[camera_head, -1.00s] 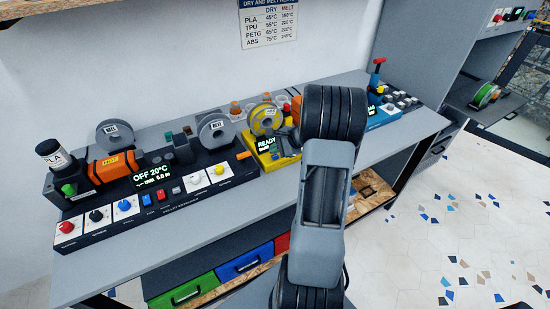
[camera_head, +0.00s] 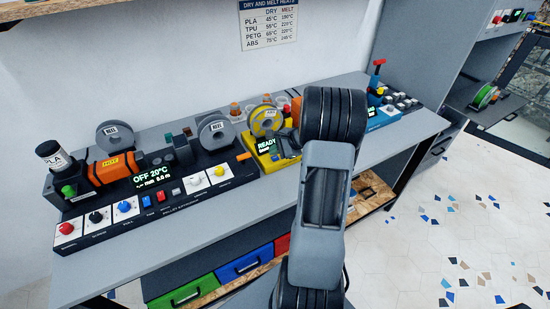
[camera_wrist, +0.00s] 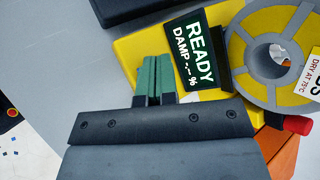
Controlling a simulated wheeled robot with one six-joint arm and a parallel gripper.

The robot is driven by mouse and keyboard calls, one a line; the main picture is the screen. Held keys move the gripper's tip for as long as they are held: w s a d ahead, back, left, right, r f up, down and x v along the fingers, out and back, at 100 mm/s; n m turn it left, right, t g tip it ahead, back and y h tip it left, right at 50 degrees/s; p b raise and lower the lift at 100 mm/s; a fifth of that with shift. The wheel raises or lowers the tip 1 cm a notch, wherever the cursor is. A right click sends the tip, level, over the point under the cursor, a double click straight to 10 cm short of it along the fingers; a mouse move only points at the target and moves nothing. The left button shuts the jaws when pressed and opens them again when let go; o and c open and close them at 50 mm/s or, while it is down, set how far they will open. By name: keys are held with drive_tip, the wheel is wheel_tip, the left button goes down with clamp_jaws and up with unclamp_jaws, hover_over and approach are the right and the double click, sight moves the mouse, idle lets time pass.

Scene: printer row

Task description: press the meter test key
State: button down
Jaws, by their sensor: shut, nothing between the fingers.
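The yellow moisture meter (camera_head: 268,158) stands on the bench just left of my arm. Its dark display (camera_wrist: 193,52) reads READY and DAMP -.- % in the wrist view, and READY also shows in the head view. My gripper (camera_wrist: 153,62) is shut and empty, its green fingertips together over the yellow top, left of the display. I cannot tell whether the tips touch the meter. The test key is not visible as a separate part; my fingers or gripper body may hide it.
A yellow spool (camera_wrist: 270,52) stands right of the display, with a red knob (camera_wrist: 297,124) close to my gripper. Left of the meter is the pellet extruder panel (camera_head: 160,205) with several knobs and switches. A blue device (camera_head: 383,115) stands to the right.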

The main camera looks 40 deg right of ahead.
sight(275, 159)
drive_tip(key=shift+f, duration=0.2)
idle(0.7)
drive_tip(key=shift+f+b, duration=0.25)
drive_tip(key=shift+b, duration=0.3)
drive_tip(key=shift+f+b, duration=0.35)
drive_tip(key=shift+b, duration=0.05)
idle(0.4)
drive_tip(key=shift+r, duration=0.15)
drive_tip(key=shift+r+p, duration=0.55)
drive_tip(key=shift+r, duration=0.15)
idle(0.3)
drive_tip(key=shift+r+p, duration=1.75)
drive_tip(key=shift+r, duration=0.75)
